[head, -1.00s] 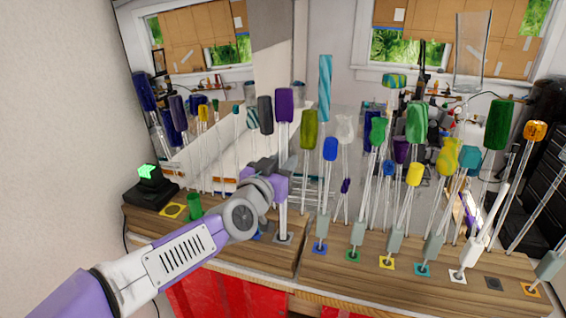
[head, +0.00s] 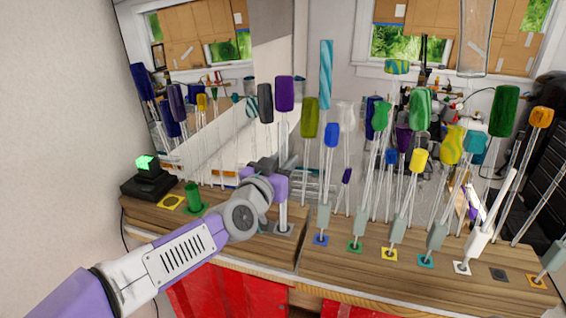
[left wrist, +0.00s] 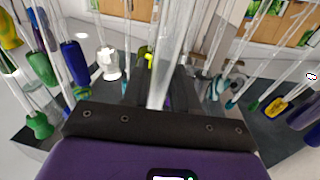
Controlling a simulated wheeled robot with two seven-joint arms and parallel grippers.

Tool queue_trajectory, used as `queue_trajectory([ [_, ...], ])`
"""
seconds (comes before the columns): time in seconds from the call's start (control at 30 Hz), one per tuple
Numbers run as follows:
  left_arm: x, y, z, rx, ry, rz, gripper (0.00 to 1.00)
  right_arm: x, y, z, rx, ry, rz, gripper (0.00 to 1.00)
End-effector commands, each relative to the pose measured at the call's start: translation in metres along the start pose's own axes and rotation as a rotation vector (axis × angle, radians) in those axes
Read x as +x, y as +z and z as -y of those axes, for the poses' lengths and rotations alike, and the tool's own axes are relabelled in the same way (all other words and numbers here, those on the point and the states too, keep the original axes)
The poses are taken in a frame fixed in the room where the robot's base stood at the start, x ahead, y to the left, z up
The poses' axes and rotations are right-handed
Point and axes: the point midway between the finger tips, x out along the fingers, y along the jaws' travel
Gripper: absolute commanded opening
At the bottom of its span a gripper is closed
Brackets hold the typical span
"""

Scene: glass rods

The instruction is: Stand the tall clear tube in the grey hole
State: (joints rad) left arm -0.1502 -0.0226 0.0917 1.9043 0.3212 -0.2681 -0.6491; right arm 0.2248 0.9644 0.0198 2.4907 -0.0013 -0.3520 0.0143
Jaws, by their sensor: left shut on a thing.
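My left gripper (head: 277,184) is shut around an upright clear tube (head: 284,214) above the front bench. In the left wrist view the clear tube (left wrist: 172,60) rises between the fingers and leaves the top of the picture. In the head view its lower part reaches down to a light grey square (head: 276,231); I cannot tell how deep it sits. A purple head (head: 285,92) lines up above it; I cannot tell if they belong together. A darker grey square (head: 498,274) at the right has nothing standing in it. My right gripper is not in view.
Several thin glass rods with coloured heads stand close together right of my gripper, in squares along the wooden bench (head: 330,268). A wide clear cylinder (head: 476,40) shows at the upper right. A green cup (head: 193,196) and a black box (head: 149,185) stand at the left.

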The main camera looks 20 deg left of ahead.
Motion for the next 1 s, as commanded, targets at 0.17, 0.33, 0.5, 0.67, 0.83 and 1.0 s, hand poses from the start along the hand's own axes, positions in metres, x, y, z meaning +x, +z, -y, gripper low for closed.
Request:
queue_trajectory([
  [0.17, 0.0000, 0.0009, 0.0000, 0.000, 0.000, -0.001, 0.00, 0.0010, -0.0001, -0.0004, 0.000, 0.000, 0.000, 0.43],
  [0.33, 0.0000, 0.0036, 0.0000, 0.000, 0.000, -0.001, 0.00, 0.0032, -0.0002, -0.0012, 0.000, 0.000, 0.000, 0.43],
  [0.5, 0.0000, 0.0063, 0.0000, 0.000, 0.000, -0.001, 0.00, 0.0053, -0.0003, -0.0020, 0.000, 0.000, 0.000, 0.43],
  [0.67, 0.0000, 0.0059, 0.0000, 0.000, 0.000, 0.000, 0.48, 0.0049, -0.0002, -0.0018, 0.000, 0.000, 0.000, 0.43],
  [0.83, 0.0000, 0.0060, 0.0000, 0.000, 0.000, 0.000, 0.58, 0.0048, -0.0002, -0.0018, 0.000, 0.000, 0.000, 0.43],
  [1.0, -0.0004, 0.0063, 0.0000, 0.000, 0.000, 0.001, 0.58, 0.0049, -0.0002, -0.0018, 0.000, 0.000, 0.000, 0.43],
])
